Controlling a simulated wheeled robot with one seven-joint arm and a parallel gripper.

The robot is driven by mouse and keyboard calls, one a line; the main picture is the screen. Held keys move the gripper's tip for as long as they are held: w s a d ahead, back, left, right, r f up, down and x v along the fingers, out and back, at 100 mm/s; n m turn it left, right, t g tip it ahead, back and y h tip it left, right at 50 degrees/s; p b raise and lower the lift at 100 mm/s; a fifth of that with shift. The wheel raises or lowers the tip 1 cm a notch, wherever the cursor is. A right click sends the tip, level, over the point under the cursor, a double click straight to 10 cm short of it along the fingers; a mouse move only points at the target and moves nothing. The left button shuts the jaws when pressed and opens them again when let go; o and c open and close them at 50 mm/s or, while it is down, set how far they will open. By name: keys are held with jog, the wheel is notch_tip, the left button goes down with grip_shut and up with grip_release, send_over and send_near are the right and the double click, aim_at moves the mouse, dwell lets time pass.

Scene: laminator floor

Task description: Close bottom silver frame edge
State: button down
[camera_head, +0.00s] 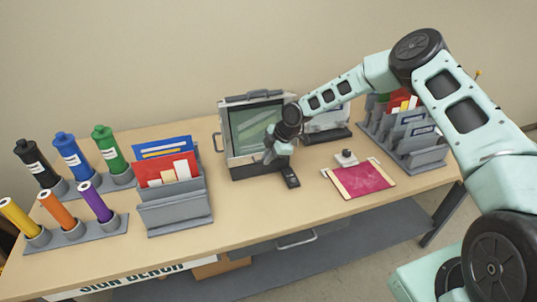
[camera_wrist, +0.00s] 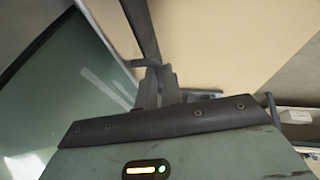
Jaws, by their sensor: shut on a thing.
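The silver frame (camera_head: 226,128) stands upright near the back middle of the table, around a dark green glossy panel (camera_head: 250,122). My gripper (camera_head: 270,153) is at the frame's lower right, in front of the panel, and hides part of the bottom edge. In the wrist view my gripper (camera_wrist: 157,88) has its dark fingers close together on a narrow grey frame edge (camera_wrist: 141,28). The green panel (camera_wrist: 50,85) fills the left of that view. The exact contact between fingers and edge is hard to see.
A pink sheet on a board (camera_head: 362,180) lies right of the frame, with a small grey block (camera_head: 346,158) behind it. A file holder (camera_head: 175,195) and colored bottles (camera_head: 68,155) stand left. Another file rack (camera_head: 410,140) stands right. The table front middle is clear.

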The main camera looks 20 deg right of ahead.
jog(key=shift+w+g, duration=0.2)
jog(key=shift+g, duration=0.3)
jog(key=shift+r+b, duration=0.1)
jog(key=shift+b, duration=0.2)
jog(key=c, duration=1.8)
grip_release()
jog(key=shift+d+r+b, duration=0.25)
jog(key=shift+r+b, duration=0.15)
jog(key=shift+r, duration=0.1)
jog(key=shift+b+v, duration=1.2)
jog(key=shift+v, duration=2)
jog(key=shift+a+r, duration=0.1)
jog(key=shift+a, duration=0.05)
